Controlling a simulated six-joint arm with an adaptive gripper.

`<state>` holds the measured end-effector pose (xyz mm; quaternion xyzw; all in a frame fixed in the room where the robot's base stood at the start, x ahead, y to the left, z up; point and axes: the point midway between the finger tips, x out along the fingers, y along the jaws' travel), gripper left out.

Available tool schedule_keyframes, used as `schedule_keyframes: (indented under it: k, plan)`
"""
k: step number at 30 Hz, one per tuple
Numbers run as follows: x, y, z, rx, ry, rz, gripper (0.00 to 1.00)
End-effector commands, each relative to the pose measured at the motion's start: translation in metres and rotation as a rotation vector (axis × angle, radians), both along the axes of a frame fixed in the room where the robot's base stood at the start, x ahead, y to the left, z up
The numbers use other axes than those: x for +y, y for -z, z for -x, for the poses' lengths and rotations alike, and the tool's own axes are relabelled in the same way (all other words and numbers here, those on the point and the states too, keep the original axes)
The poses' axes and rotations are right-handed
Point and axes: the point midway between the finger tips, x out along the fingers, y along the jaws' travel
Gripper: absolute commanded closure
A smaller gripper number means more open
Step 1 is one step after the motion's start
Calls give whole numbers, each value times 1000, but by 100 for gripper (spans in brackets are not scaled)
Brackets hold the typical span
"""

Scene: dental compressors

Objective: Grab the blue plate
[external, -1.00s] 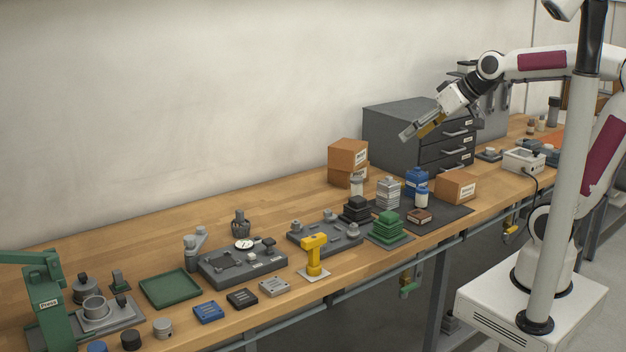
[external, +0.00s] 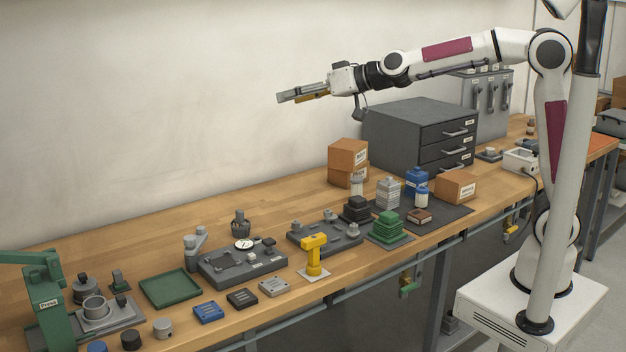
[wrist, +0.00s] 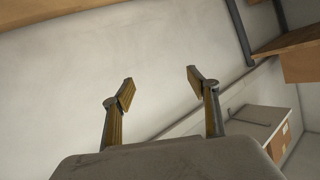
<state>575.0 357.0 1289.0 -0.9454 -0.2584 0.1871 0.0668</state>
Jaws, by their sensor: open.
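The blue plate (external: 209,312) is a small flat rectangular piece with markings. It lies on the wooden bench near the front edge, at the lower left of the external view. A black plate (external: 242,298) and a grey plate (external: 274,287) lie in a row to its right. My gripper (external: 279,98) is high above the bench, far up and to the right of the blue plate. In the wrist view my gripper (wrist: 160,80) has its two fingers wide apart with nothing between them. The blue plate is not in the wrist view.
A yellow press-like tool (external: 314,257) stands right of the plates. A green tray (external: 170,288) lies behind the blue plate, and a grey fixture block (external: 241,264) behind the black one. A green press (external: 48,300) stands at far left. The air around my gripper is clear.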

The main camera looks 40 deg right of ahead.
Motion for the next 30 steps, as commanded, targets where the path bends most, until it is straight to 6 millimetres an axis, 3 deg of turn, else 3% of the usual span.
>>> schedule_keyframes:
  k: [3,15,23,30]
  plan:
    - [34,1,-13,-30,-2,-25,41]
    - [132,15,-39,-122,37,-95,41]
    - [191,39,-40,-164,81,-123,41]
    - [240,72,-30,-192,134,-133,41]
